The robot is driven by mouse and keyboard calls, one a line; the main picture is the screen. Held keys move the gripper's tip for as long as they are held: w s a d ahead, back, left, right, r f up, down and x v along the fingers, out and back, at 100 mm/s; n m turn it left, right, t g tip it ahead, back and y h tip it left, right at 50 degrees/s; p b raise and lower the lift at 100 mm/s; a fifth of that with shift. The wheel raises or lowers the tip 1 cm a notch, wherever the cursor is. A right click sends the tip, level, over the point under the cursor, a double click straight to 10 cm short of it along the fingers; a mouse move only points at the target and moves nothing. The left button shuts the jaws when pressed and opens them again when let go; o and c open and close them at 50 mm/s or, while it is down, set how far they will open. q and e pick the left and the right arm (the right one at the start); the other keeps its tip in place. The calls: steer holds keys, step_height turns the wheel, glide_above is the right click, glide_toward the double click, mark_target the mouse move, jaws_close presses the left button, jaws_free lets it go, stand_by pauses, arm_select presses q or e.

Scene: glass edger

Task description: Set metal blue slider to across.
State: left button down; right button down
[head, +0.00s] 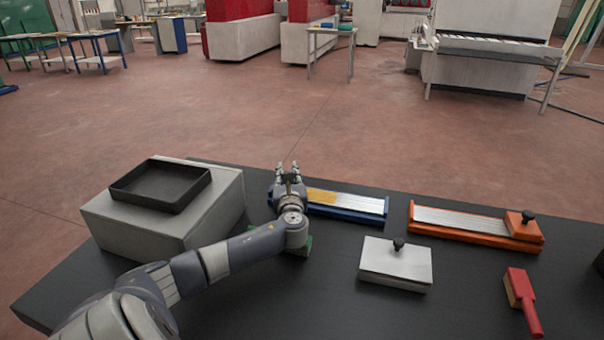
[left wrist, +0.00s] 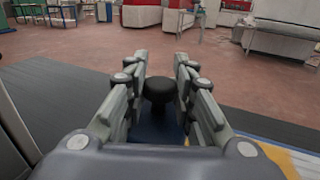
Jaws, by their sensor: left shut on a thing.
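The metal blue slider (head: 350,204) lies on the black table, a silver rail in a blue frame with a yellowish stretch left of its middle. My left gripper (head: 288,168) is at the slider's left end and hides that end in the head view. In the left wrist view, the round black knob (left wrist: 159,88) stands between the fingers of my left gripper (left wrist: 160,80), which is shut on it. A blue part (left wrist: 156,130) shows below the knob. My right gripper is not in view.
An orange slider (head: 460,220) with its knob block at the right end lies to the right. A white lidded box (head: 396,262) and a red-handled brush (head: 525,300) are nearer. A black tray (head: 160,198) sits on a grey block (head: 215,215) at left. A green object (head: 307,247) is partly under my arm.

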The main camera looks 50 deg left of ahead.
arm_select(q)
steer(key=shift+s+f, duration=0.1)
steer(key=shift+f, duration=0.15)
steer(key=c, duration=1.6)
jaws_free()
steer(key=shift+o, duration=1.3)
steer(key=shift+s, duration=0.2)
steer(key=shift+s+a+r, duration=0.1)
steer(key=shift+r, duration=0.05)
steer(key=shift+w+r, duration=0.2)
steer(key=shift+r, duration=0.4)
step_height(320, 180, up, 9)
steer(key=shift+s+f, duration=0.1)
steer(key=shift+s, duration=0.05)
